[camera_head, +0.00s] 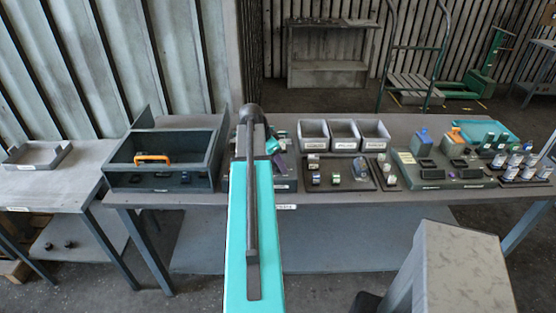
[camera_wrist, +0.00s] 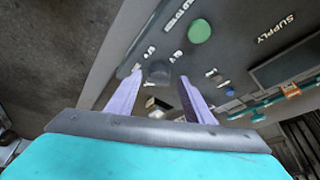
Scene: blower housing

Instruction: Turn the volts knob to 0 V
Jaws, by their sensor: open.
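In the wrist view, my gripper (camera_wrist: 160,76) is open, with two pale fingers pointing at a dark grey panel (camera_wrist: 225,55). A dark round knob (camera_wrist: 158,73) shows between the fingertips, with small white marks near it. It looks like the volts knob, but its label and pointer are too small to read. I cannot tell whether the fingers touch it. The panel carries the word SUPPLY and a green round part (camera_wrist: 199,31). In the head view, my arm covers most of this panel, and the knob is hidden.
A dark open box with an orange handle (camera_head: 153,158) stands left of my arm on the bench. Grey bins (camera_head: 343,134) and trays of small parts (camera_head: 338,174) stand to the right. A grey pedestal (camera_head: 455,265) stands in front at the right.

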